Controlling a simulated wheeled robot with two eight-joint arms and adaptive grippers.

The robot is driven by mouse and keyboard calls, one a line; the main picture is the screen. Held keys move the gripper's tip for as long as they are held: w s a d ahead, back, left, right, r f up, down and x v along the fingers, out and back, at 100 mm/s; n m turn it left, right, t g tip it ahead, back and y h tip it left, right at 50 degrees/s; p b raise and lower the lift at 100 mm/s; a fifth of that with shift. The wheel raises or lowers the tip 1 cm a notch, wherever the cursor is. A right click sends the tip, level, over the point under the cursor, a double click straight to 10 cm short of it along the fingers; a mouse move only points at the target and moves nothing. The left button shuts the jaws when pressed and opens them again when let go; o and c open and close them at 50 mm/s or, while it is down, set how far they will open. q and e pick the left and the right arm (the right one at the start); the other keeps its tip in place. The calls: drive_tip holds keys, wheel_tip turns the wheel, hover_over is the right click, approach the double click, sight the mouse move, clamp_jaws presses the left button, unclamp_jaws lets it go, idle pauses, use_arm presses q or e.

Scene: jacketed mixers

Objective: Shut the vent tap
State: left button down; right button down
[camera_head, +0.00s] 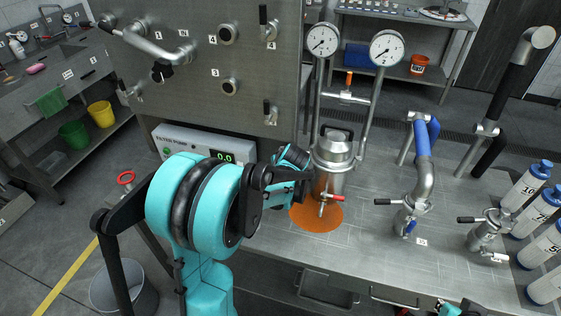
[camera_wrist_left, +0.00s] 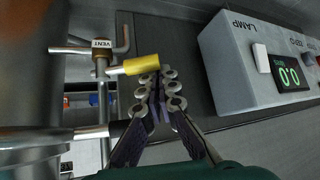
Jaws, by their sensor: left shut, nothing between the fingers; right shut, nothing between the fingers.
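The vent tap (camera_wrist_left: 101,66) shows in the left wrist view under a "VENT" tag. Its yellow-sleeved lever (camera_wrist_left: 140,64) sticks out to the right, across the line of the thin pipe. My left gripper (camera_wrist_left: 158,88) is shut and empty, its fingertips close beside the lever's free end; I cannot tell whether they touch. In the head view my left arm reaches towards the steel vessel (camera_head: 333,152). The vent tap and left fingertips cannot be made out there. My right gripper (camera_head: 448,308) is shut, partly cut off at the bottom edge.
A grey box with a green display (camera_wrist_left: 289,73) stands close right of my left gripper. Two gauges (camera_head: 323,39) rise behind the vessel. Blue-capped bottles (camera_head: 526,186) line the right.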

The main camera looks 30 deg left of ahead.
use_arm(q)
drive_tip(key=s+d+n+g+y, duration=0.2)
drive_tip(key=d+n+g, duration=0.3)
drive_tip(key=n, duration=0.3)
drive_tip(key=shift+s+d+y+p, duration=0.2)
drive_tip(key=shift+d+y+p, duration=0.1)
drive_tip(key=shift+y, duration=0.1)
drive_tip(key=shift+d+f, duration=0.1)
drive_tip(key=shift+d, duration=0.1)
idle(0.5)
